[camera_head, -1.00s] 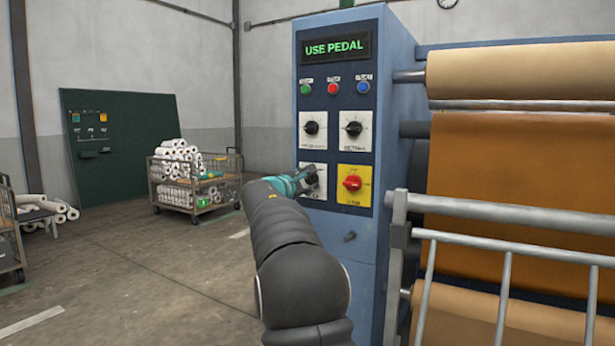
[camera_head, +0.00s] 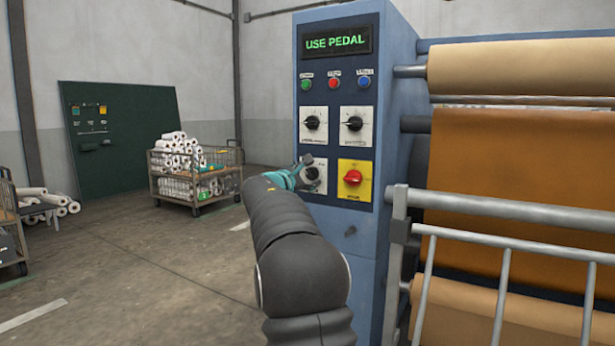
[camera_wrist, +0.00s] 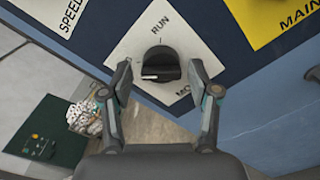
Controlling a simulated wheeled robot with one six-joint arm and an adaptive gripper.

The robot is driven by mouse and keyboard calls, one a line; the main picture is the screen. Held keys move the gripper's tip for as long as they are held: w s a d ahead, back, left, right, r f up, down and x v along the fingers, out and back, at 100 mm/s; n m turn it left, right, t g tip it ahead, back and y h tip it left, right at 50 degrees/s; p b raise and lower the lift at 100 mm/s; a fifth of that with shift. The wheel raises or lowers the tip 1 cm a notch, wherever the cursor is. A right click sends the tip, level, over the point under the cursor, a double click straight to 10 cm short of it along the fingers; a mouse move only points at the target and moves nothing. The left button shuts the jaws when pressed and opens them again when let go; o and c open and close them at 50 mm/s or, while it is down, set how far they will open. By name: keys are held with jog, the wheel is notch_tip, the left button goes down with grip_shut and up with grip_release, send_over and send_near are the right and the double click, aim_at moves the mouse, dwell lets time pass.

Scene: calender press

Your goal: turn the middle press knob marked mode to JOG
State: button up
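The mode knob (camera_wrist: 163,64) is black, on a white plate (camera_wrist: 192,45) with RUN printed above it and a partly hidden MODE label below in the wrist view. Its white mark points left in that view. No JOG label is readable. My gripper (camera_wrist: 160,72) is open, with one fingertip on each side of the knob and visible gaps to it. In the head view my gripper (camera_head: 306,170) is at the lower left plate of the blue press panel, and the knob (camera_head: 311,175) shows partly beside the fingers.
A red main knob (camera_head: 352,178) on a yellow plate is right of the mode plate. Two black knobs (camera_head: 312,122) (camera_head: 354,123) are above. The display (camera_head: 336,44) reads USE PEDAL. A metal rail (camera_head: 500,210) stands at right. Open floor and a roll cart (camera_head: 195,175) are at left.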

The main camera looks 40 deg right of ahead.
dwell(0.3)
jog(key=v, duration=1.2)
jog(key=shift+w, duration=0.1)
jog(key=s+a+f+m+g+y, duration=0.1)
jog(key=s+a+f+m+y, duration=0.15)
jog(key=f, duration=0.35)
jog(key=s+a+f+m+g+y, duration=0.1)
jog(key=s+a+f+m+y, duration=0.1)
jog(key=s+f+m, duration=0.3)
jog(key=s+a+f+g+y, duration=0.2)
jog(key=f+y, duration=0.1)
jog(key=f, duration=0.4)
jog(key=s+a+f+m+t+y, duration=0.1)
jog(key=s+a+f+m+y, duration=0.2)
jog(key=s+a, duration=0.9)
jog(key=s+a+f+m+t+y, duration=0.1)
jog(key=s+a+f+m+y, duration=0.2)
jog(key=s+a, duration=0.9)
jog(key=shift+s+a+f+t+y, duration=0.3)
jog(key=shift+s+f+y, duration=0.5)
jog(key=shift+s+y, duration=0.7)
